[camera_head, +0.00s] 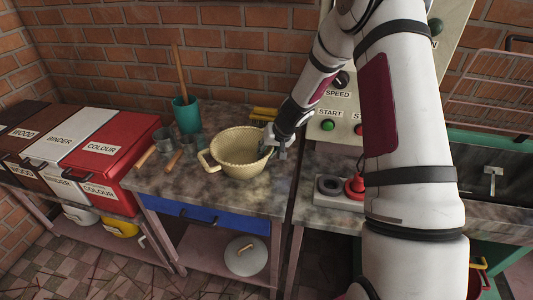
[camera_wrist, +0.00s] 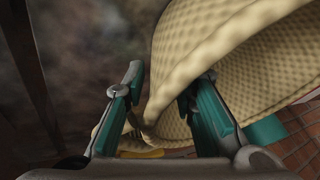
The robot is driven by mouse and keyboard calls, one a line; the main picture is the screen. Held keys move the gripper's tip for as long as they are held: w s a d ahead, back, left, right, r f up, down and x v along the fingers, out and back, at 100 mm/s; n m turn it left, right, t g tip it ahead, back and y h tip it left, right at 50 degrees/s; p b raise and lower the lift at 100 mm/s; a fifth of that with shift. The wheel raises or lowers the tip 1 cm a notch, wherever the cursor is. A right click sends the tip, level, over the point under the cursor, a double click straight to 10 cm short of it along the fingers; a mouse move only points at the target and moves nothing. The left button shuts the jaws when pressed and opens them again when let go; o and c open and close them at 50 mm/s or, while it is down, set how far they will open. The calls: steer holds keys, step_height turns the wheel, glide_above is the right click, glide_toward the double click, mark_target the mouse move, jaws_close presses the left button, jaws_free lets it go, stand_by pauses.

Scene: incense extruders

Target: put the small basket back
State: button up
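The small basket (camera_head: 238,158), woven and cream-coloured, stands upright on the stone-topped table with one loop handle showing at its left. My gripper (camera_head: 277,148) is at the basket's right side, close to its rim. In the wrist view the basket (camera_wrist: 225,45) fills the upper right. My gripper (camera_wrist: 166,85) has its fingers spread apart there, with the basket's rim and side running between them. The left finger shows a gap to the basket; the right finger overlaps it, and contact there cannot be told. The basket's right handle is hidden in the head view.
Left of the basket are metal scoops (camera_head: 163,140) with wooden handles and a teal cup (camera_head: 187,116) holding a wooden stick. A yellow brush-like object (camera_head: 263,113) lies behind. Red, white and brown bins stand left; a control panel and red-button box (camera_head: 340,193) stand right.

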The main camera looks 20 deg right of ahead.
steer(key=v, duration=1.1)
steer(key=s+a+r+n, duration=0.1)
steer(key=s+a+r, duration=0.4)
steer(key=s+r, duration=0.25)
steer(key=s+a+r+n, duration=0.2)
steer(key=s+a+r, duration=0.3)
steer(key=s+r, duration=0.25)
steer(key=s+r+h, duration=0.1)
steer(key=s+r, duration=0.1)
steer(key=s, duration=0.7)
steer(key=s+r+g+h, duration=0.1)
steer(key=s+r, duration=0.1)
steer(key=s, duration=0.8)
steer(key=shift+s+r, duration=0.15)
steer(key=shift+r, duration=0.05)
steer(key=shift+r+p, duration=0.2)
steer(key=shift+p, duration=0.2)
